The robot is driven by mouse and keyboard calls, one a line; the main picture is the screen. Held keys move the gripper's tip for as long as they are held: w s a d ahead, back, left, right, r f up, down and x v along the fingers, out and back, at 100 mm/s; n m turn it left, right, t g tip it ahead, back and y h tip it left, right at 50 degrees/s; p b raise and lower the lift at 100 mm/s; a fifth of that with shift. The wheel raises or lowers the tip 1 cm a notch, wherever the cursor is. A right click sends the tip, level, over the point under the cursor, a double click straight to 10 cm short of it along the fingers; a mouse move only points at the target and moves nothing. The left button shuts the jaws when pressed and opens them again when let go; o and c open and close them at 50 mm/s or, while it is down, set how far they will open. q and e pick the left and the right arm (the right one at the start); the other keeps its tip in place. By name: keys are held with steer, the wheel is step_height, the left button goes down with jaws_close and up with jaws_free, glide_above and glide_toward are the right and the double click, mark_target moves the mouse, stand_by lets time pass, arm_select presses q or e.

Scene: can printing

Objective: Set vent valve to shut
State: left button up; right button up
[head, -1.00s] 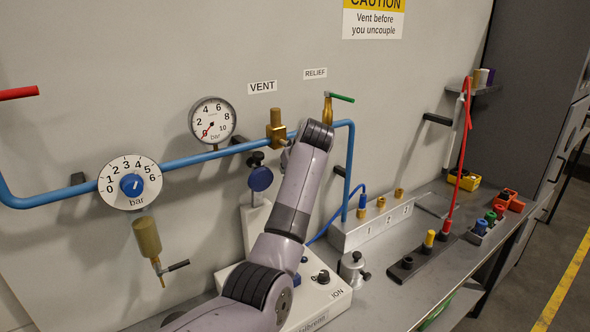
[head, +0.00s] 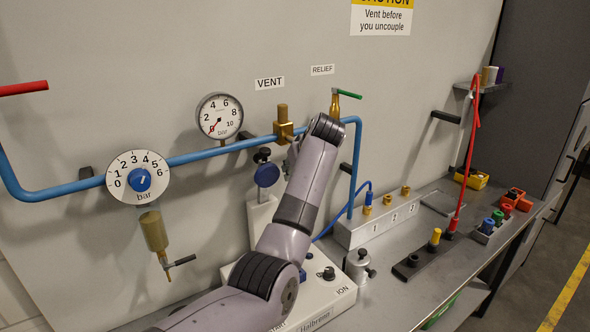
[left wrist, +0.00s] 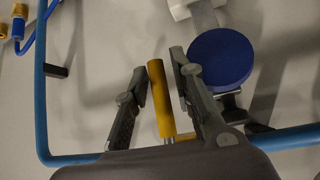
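The brass vent valve (head: 284,132) sits on the blue pipe under the VENT label (head: 269,83) in the head view, its brass stem upright. My left gripper (head: 292,150) is just right of and below it, mostly hidden behind my own wrist. In the left wrist view a yellow-brown cylinder (left wrist: 160,98), apparently the valve's handle, stands between the fingers of my left gripper (left wrist: 158,64). The fingers are apart. A gap shows on the left; the right finger is close to the cylinder, and contact there is unclear. My right gripper is not in view.
The blue pipe (head: 228,147) runs along the panel. A gauge (head: 220,116) reads near 0, left of the valve. A blue round knob (head: 267,175) is just below the valve and close beside the fingers in the wrist view (left wrist: 220,58). The relief valve (head: 335,104) stands to the right.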

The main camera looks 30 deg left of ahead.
arm_select(q)
steer(key=shift+o, duration=0.8)
steer(key=shift+r, duration=0.1)
steer(key=shift+s+d+r, duration=0.1)
steer(key=shift+d+r, duration=0.1)
steer(key=shift+r, duration=0.1)
steer(key=v, duration=1.1)
steer(key=shift+r, duration=0.1)
